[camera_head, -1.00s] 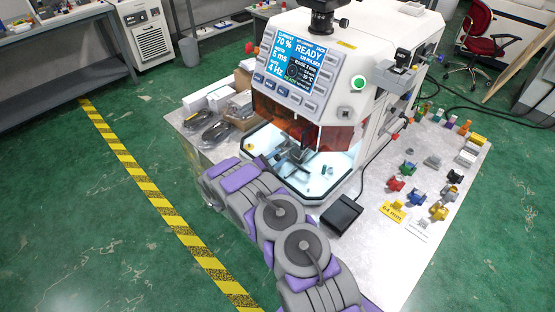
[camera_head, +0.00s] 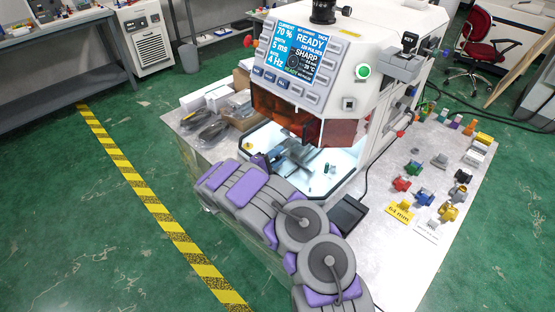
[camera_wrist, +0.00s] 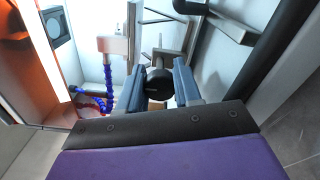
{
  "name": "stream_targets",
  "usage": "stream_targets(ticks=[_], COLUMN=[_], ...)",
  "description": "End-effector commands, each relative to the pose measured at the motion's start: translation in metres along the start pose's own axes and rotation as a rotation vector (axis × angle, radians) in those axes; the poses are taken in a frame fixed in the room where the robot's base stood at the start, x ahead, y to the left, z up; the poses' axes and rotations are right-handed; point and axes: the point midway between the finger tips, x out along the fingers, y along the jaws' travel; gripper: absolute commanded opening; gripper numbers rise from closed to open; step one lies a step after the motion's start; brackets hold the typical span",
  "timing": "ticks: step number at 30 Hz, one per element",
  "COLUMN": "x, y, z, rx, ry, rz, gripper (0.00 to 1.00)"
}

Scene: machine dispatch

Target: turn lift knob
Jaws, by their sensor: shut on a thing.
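The lift knob (camera_wrist: 158,84) is a black round knob inside the machine's lit chamber. It shows in the wrist view between the two blue-grey fingers of my gripper (camera_wrist: 159,88). My gripper is shut on the knob. In the head view my arm reaches into the chamber opening from the front left, and the gripper (camera_head: 268,160) is partly seen at the left of the opening. The knob cannot be made out there. The white machine (camera_head: 340,95) has a screen (camera_head: 297,52) reading READY and SHARP.
An orange shield (camera_head: 290,118) hangs over the chamber opening. The wrist view shows a blue jointed hose (camera_wrist: 108,85) to the left and a dark bar (camera_wrist: 270,60) to the right. A black pedal (camera_head: 347,214) lies by the machine. Several coloured parts (camera_head: 424,197) stand at the right.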

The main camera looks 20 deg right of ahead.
Motion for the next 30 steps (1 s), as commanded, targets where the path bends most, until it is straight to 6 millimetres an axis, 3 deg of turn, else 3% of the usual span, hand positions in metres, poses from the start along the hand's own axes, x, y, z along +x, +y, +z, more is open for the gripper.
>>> stream_targets(ticks=[15,16,23,30], x=[-0.0002,-0.0002,-0.0002,-0.0003], y=[-0.0037,-0.0038,-0.0025,-0.0022], z=[0.0008,0.0008,0.0007,0.0003], rx=[0.015,0.015,0.016,0.016], ry=[-0.002,-0.002,-0.001,-0.001], rz=[-0.007,-0.007,-0.005,-0.005], gripper=[0.03,0.35,0.58,0.58])
